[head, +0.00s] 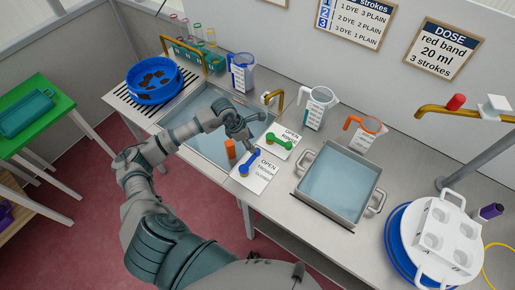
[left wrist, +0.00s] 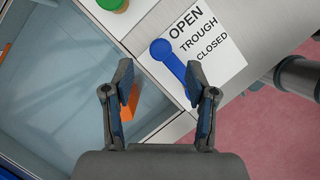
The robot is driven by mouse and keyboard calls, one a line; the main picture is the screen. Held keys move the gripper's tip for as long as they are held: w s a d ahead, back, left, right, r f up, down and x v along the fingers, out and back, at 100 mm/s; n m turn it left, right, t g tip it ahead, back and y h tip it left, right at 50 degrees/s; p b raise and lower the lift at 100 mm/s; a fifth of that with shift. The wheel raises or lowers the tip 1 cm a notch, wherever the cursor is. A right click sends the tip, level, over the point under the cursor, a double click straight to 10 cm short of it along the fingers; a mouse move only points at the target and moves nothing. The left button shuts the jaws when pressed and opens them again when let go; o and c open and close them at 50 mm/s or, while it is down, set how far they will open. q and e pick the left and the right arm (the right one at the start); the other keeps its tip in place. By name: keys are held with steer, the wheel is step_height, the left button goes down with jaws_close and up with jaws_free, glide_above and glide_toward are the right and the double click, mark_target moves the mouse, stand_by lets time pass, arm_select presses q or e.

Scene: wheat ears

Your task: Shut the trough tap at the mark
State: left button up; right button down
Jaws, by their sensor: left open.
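The trough tap has a blue lever (head: 249,161) on a white card (head: 264,172) printed OPEN, TROUGH and CLOSED, at the sink's right edge. In the left wrist view the blue lever (left wrist: 172,62) slants from its round end down toward the right finger, with the words on its right. My left gripper (head: 243,136) is over the sink's right side, close to the lever. In the left wrist view its fingers (left wrist: 160,100) are open, with nothing held between them. The lever's lower end is close to the right finger; I cannot tell if they touch. My right gripper is out of view.
A green lever (head: 277,141) on another card is just behind. An orange block (head: 230,148) stands at the sink (head: 205,104). A metal tray of water (head: 338,183), jugs (head: 318,106) and a white holder (head: 440,235) are to the right. A blue bowl (head: 153,96) is at left.

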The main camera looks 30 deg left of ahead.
mark_target(251, 160)
arm_select(q)
steer(key=x, duration=0.6)
steer(key=shift+p, duration=0.4)
steer(key=shift+f, duration=0.3)
steer(key=shift+w+f, duration=0.1)
steer(key=shift+f, duration=0.15)
steer(key=shift+d+r, duration=0.1)
steer(key=shift+d, duration=0.1)
jaws_close()
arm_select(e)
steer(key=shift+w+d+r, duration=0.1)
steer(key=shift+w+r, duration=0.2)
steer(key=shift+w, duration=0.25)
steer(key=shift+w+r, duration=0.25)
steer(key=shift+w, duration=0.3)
